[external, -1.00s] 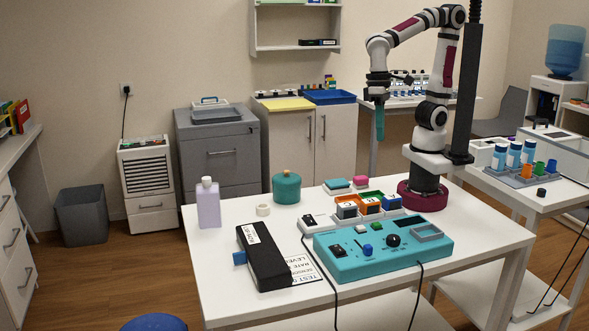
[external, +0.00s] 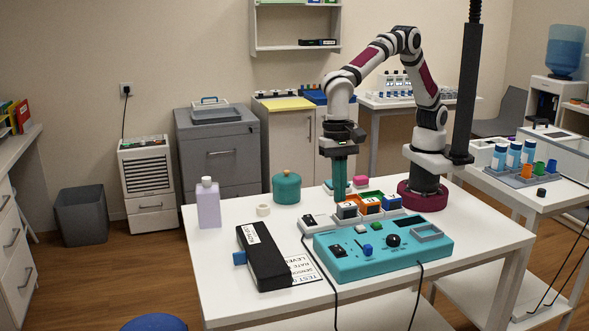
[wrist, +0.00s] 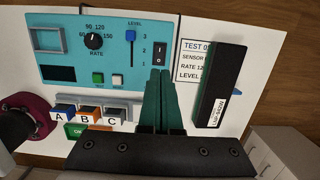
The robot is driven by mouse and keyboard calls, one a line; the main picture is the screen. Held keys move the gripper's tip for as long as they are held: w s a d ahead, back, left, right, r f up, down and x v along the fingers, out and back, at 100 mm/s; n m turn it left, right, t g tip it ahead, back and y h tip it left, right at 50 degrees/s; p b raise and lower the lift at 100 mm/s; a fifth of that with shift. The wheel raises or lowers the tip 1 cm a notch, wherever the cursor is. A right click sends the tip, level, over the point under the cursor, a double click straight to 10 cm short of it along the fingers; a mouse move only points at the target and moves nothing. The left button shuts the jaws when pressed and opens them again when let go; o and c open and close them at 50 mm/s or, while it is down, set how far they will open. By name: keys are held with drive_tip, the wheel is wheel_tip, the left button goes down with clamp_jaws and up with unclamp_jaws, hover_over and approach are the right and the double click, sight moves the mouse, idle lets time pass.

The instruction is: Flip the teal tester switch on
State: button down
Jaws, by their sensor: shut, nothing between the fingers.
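The teal tester (external: 400,263) lies on the white table, and its panel also shows in the wrist view (wrist: 75,55). Its black rocker switch (external: 338,251) is at the panel's left end; in the wrist view the switch (wrist: 159,53) carries I and O marks. I cannot tell which way it is tipped. My gripper (external: 340,198) points down above the table, behind the tester in the external view. Its green fingers are shut and empty. In the wrist view the fingertips (wrist: 160,74) appear just below the switch, with height between them unclear.
A black bar-shaped device (external: 265,258) lies left of the tester on a printed card (external: 305,269). Lettered blocks (external: 347,210) stand behind the tester, close to my fingers. A teal jar (external: 286,188) and lilac bottle (external: 208,205) stand further left.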

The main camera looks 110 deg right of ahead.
sight(341, 250)
drive_tip(key=f, duration=0.4)
drive_tip(key=a+f, duration=0.1)
drive_tip(key=f, duration=0.7)
drive_tip(key=shift+a, duration=0.3)
drive_tip(key=shift+a+f, duration=0.1)
drive_tip(key=shift+f, duration=0.1)
drive_tip(key=shift+d+r, duration=0.15)
drive_tip(key=shift+d, duration=0.65)
wheel_tip(341, 250, up, 14)
drive_tip(key=d, duration=0.2)
